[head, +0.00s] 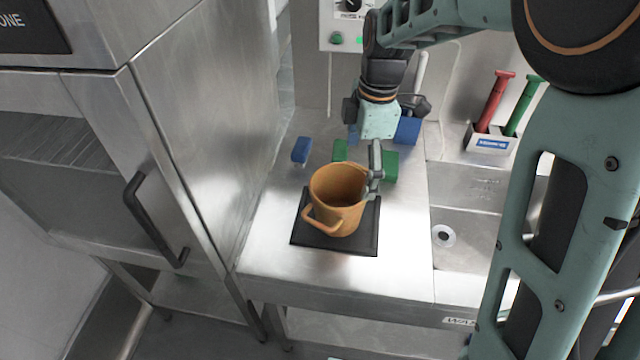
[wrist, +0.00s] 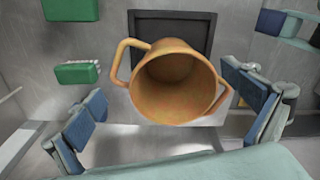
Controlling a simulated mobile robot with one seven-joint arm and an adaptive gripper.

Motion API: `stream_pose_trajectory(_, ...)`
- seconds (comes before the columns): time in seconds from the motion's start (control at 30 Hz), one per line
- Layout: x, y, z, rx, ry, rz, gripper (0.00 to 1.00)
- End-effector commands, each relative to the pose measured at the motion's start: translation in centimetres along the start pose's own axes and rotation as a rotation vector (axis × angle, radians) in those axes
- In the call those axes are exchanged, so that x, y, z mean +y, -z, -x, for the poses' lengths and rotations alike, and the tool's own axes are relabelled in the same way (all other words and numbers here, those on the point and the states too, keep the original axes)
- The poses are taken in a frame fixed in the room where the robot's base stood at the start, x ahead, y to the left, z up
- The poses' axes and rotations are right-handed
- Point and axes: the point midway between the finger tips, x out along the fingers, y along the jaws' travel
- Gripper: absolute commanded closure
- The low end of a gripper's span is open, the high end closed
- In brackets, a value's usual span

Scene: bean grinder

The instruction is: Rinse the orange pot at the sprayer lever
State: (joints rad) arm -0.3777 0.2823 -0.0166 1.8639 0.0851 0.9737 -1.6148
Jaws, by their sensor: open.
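The orange pot (head: 337,197) stands upright on a black square mat (head: 366,243) on the steel counter. Its loop handle faces front left in the head view. In the wrist view the pot (wrist: 178,85) shows its open mouth and two side handles, and it looks empty. My gripper (head: 374,165) is at the pot's back right rim in the head view. In the wrist view my gripper (wrist: 165,117) has its fingers wide apart, one on each side of the pot, with nothing held. Contact with the pot cannot be told. I cannot make out the sprayer lever.
A steel sink basin (head: 459,240) with a drain lies right of the mat. Green blocks (head: 390,165) and blue blocks (head: 301,150) lie behind the pot. A white holder (head: 489,139) with red and green handles stands at the back right. A tall steel cabinet (head: 205,90) bounds the left.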

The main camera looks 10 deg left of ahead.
Motion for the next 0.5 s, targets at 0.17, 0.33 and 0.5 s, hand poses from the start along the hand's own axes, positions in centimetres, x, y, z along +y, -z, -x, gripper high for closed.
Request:
stream_pose_trajectory(0.17, -1.2, 2.6, -0.7, 0.055, 0.034, 0.085, 0.0)
stream_pose_trajectory(0.33, -1.4, 2.9, -3.4, 0.059, 0.037, 0.092, 0.0)
stream_pose_trajectory(0.5, -1.4, 3.0, -5.3, 0.057, 0.035, 0.091, 0.0)
